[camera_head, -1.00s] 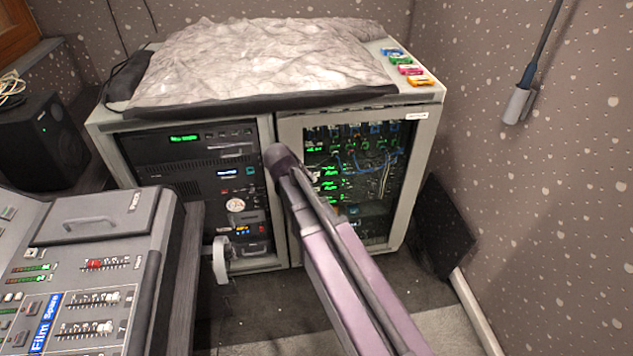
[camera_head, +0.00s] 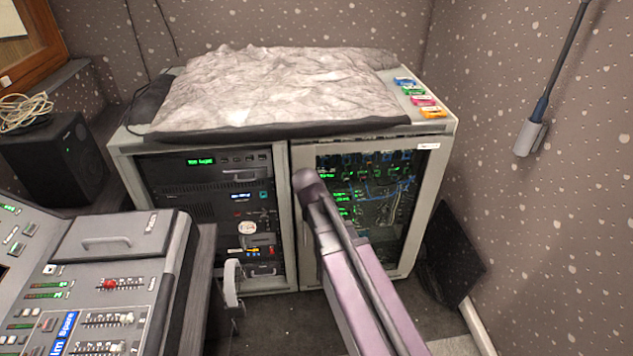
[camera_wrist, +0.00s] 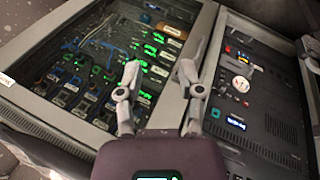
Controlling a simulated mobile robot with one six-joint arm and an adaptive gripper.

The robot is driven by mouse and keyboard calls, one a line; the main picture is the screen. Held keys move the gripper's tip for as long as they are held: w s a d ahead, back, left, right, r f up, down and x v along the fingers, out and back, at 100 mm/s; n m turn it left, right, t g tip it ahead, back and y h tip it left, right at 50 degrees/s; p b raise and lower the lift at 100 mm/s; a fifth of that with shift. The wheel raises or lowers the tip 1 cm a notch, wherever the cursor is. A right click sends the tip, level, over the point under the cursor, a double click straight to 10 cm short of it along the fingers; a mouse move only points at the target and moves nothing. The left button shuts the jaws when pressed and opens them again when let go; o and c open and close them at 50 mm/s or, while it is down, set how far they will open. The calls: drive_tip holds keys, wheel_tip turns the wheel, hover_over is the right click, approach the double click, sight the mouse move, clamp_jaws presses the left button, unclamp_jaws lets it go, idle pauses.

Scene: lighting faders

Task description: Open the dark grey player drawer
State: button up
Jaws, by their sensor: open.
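The rack cabinet's left bay (camera_head: 210,225) holds dark equipment panels. One upper panel has a green display and a pale handle (camera_head: 240,176); a small dark drawer-like panel with a handle (camera_head: 262,270) sits at the bottom. I cannot tell which is the player drawer. In the wrist view the cabinet appears turned over, with the dark equipment bay (camera_wrist: 262,100) on the right. My gripper (camera_wrist: 158,80) is open and empty, its fingers apart in front of the glass-door side and middle post.
A glass-fronted door (camera_head: 372,215) shows wiring on the cabinet's right. A crumpled grey cover (camera_head: 270,88) and coloured cassettes (camera_head: 422,100) lie on top. A mixing desk (camera_head: 110,265) stands front left, with a pale curved object (camera_head: 232,282) at its side. A dark panel (camera_head: 455,250) leans right.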

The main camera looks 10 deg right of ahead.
drive_tip(key=s+d+r+m+g+y+p, duration=0.1)
drive_tip(key=s+r+y+p, duration=0.1)
drive_tip(key=s, duration=0.4)
drive_tip(key=s+d+r+m+g+y+p, duration=0.1)
drive_tip(key=s+r+y+p, duration=0.1)
drive_tip(key=s+p, duration=0.2)
drive_tip(key=shift+s+r+m+g, duration=0.2)
drive_tip(key=shift+s+m+g, duration=0.2)
drive_tip(key=shift+s, duration=0.65)
drive_tip(key=shift+d, duration=0.1)
